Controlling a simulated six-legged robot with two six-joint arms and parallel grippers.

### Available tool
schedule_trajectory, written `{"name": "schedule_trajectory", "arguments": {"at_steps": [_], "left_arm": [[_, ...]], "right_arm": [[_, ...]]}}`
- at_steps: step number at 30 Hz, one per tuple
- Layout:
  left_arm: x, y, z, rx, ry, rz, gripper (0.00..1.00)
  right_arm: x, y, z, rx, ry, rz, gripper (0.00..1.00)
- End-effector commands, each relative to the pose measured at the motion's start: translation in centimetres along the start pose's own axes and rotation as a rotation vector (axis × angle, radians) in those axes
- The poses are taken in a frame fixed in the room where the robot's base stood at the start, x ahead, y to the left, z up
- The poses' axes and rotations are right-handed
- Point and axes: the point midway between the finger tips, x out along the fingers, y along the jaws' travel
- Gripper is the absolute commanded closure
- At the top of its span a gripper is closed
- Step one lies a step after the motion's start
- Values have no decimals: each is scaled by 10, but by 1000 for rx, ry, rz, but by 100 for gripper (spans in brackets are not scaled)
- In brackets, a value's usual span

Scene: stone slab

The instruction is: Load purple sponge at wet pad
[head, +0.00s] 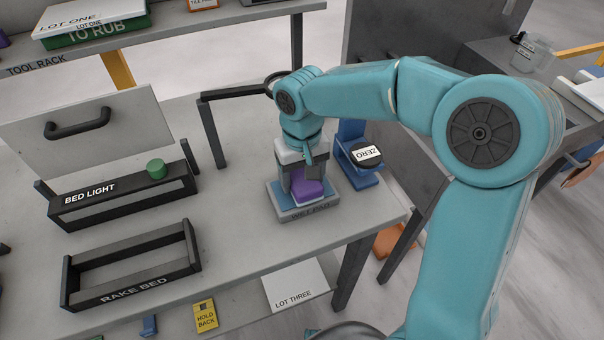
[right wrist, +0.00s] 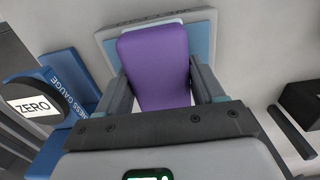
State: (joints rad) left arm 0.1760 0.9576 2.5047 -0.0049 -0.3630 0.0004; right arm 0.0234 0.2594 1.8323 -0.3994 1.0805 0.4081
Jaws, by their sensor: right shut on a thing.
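The purple sponge (head: 308,190) is held between the fingers of my right gripper (head: 306,178), which points down over the wet pad. In the right wrist view the sponge (right wrist: 155,60) fills the space between the fingers of the gripper (right wrist: 160,85). The wet pad (head: 310,213) is a grey block with a blue top and a front label, near the table's right front edge. Its blue top (right wrist: 110,52) shows around the far end of the sponge. I cannot tell whether the sponge touches the pad. My left gripper is not in view.
A blue gauge with a round ZERO dial (head: 366,154) stands close to the right of the pad. The BED LIGHT box (head: 125,197) with a green button and the RAKE BED frame (head: 130,265) are at left. The tabletop between them and the pad is clear.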

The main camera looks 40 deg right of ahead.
Motion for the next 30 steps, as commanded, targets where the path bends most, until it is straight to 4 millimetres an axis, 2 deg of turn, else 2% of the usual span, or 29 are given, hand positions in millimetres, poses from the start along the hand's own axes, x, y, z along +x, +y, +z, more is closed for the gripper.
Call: {"name": "schedule_trajectory", "arguments": {"at_steps": [1,18,30], "left_arm": [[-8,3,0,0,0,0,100],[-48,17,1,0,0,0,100],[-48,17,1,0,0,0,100]], "right_arm": [[-10,0,0,0,2,-1,57],[-60,0,0,0,3,-1,57],[-62,0,0,0,3,-1,57]]}}
